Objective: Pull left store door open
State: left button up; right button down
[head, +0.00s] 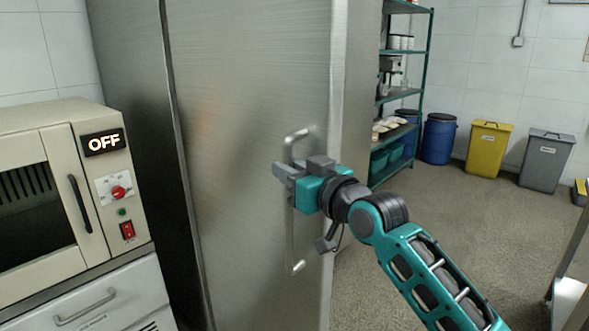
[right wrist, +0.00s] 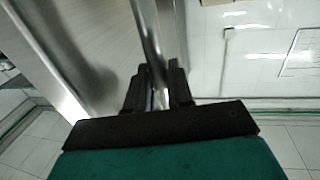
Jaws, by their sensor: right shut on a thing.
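The left store door (head: 250,90) is a tall brushed-steel panel in the middle of the head view. Its long upright bar handle (head: 291,225) is near the panel's right edge. My right gripper (head: 283,173) is at the upper half of the bar and shut on it. In the right wrist view the bar handle (right wrist: 148,40) runs down between the two dark fingers (right wrist: 160,88). The fingers hide the gripped stretch of the bar. The door's edge stands out in front of a steel side surface to its right. My left gripper is not in view.
A beige oven (head: 60,190) with an OFF display stands at the left. At the back right are a green shelf rack (head: 428,60), a blue barrel (head: 439,140), a yellow bin (head: 490,145) and a grey bin (head: 546,160). The floor (head: 440,215) between is clear.

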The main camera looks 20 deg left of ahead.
jog(key=shift+s+a+r, duration=0.25)
jog(key=shift+a+r, duration=0.05)
jog(key=shift+r, duration=0.1)
jog(key=c, duration=1.4)
grip_release()
jog(key=shift+a, duration=0.1)
jog(key=shift+o, duration=1.4)
jog(key=shift+w+a+f, duration=0.15)
jog(key=shift+a+f, duration=0.15)
jog(key=v, duration=1.3)
jog(key=shift+d+b, duration=0.2)
jog(key=shift+b, duration=0.15)
